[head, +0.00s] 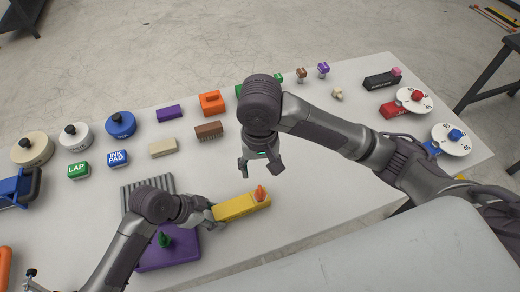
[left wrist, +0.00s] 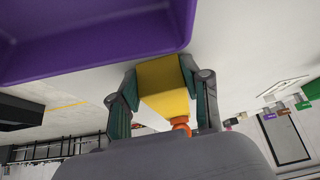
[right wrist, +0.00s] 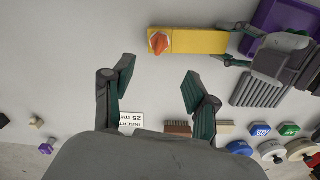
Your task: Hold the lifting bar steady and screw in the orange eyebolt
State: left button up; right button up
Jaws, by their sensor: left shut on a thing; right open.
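The yellow lifting bar (head: 236,208) lies on the white table, and it also shows in the left wrist view (left wrist: 162,85) and the right wrist view (right wrist: 200,41). The orange eyebolt (head: 261,194) stands at its right end in the head view; it also shows in the right wrist view (right wrist: 158,43). How deep it sits cannot be told. My left gripper (head: 211,211) is shut on the bar's left end, with a finger on each side in the left wrist view. My right gripper (head: 262,170) is open and empty, behind the eyebolt and apart from it.
A purple tray (head: 185,252) with a green piece lies left of the bar, beside a grey ribbed block (head: 135,190). Brushes, blocks and round knobbed pieces line the back. Dials (head: 452,146) stand at the right. The table right of the bar is clear.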

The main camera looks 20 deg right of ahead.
notch_tip(320, 180, up, 9)
jog(key=shift+r, duration=0.2)
pick_arm(q)
jog(key=o, duration=1.4)
jog(key=shift+c, duration=0.2)
jog(key=v, duration=1.2)
